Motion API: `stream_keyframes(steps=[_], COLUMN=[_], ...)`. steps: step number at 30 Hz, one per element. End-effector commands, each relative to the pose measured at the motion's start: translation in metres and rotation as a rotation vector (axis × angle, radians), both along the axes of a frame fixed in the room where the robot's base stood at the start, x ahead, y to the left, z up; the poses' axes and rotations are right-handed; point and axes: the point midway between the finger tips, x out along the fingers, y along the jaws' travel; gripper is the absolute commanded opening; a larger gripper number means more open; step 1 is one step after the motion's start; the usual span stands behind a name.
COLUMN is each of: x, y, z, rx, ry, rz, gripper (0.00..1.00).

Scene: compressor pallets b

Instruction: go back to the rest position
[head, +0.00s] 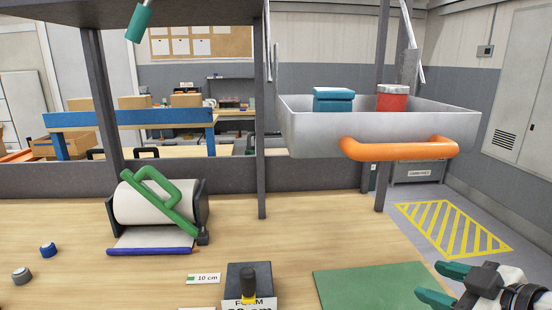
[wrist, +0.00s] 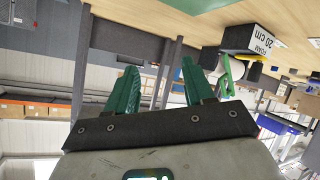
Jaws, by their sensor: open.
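My gripper (head: 445,283) is at the lower right in the head view, beside the right edge of the green mat. Its two green fingers are spread apart with nothing between them. The rest position itself is not marked in either view.
A wooden bench (head: 75,225) holds a green mat (head: 372,288), a dark foam box (head: 249,278) and a paper roll (head: 140,205) with a green handle. A grey tray (head: 300,135) with an orange handle, holding blue and red items, hangs above right. Yellow-hatched floor (head: 453,229) lies clear beyond.

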Motion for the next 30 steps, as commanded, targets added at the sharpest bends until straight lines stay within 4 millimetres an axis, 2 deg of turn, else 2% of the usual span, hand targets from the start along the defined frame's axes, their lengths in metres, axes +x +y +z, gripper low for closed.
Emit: stream_keyframes(steps=[1,6,11,15,18,21,25,30], x=[-0.009,-0.054,-0.115,-0.184,-0.229,-0.262,-0.283,-0.287], y=[0.006,0.016,0.020,0.016,0.009,0.001,-0.006,-0.007], z=[-0.029,-0.119,-0.189,-0.239,-0.262,-0.274,-0.281,-0.283], rx=[0.052,0.167,0.203,0.182,0.147,0.111,0.085,0.080], ry=[0.092,0.371,0.613,0.814,0.922,0.989,1.027,1.033], rz=[-0.039,-0.201,-0.360,-0.517,-0.617,-0.692,-0.743,-0.753], gripper=[0.53,0.53,0.53,0.53,0.53,0.53,0.53,0.53])
